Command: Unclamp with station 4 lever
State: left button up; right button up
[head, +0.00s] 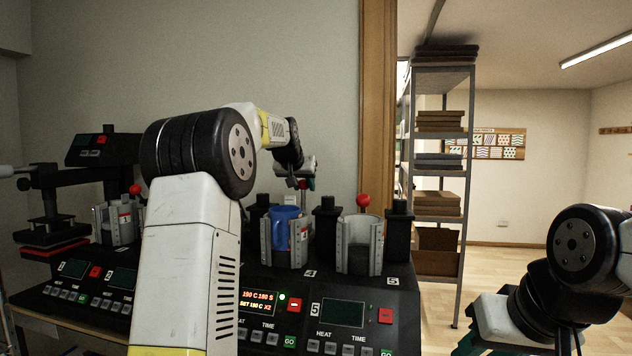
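Station 4, marked by a white "4" label (311,273), has a grey clamp (300,255) around a blue mug (285,232). The mug stands upright in it. My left gripper (305,184) is just above and behind the mug. It is small and partly hidden by my own wrist, so its fingers cannot be read as open or shut. The station 4 lever's knob cannot be made out; the gripper covers that area. On the right, part of my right gripper (490,325) shows at the bottom edge, its fingertips out of view.
Station 5's empty clamp (359,257) stands just right, with a red lever knob (363,200) close to my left gripper. Another clamp (116,224) is at the left. The control panel (342,313) lies in front. A shelf rack (440,180) stands beyond the doorway.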

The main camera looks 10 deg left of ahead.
pick_arm(q)
jog(key=shift+c, duration=0.9)
jog(key=shift+s, duration=1.15)
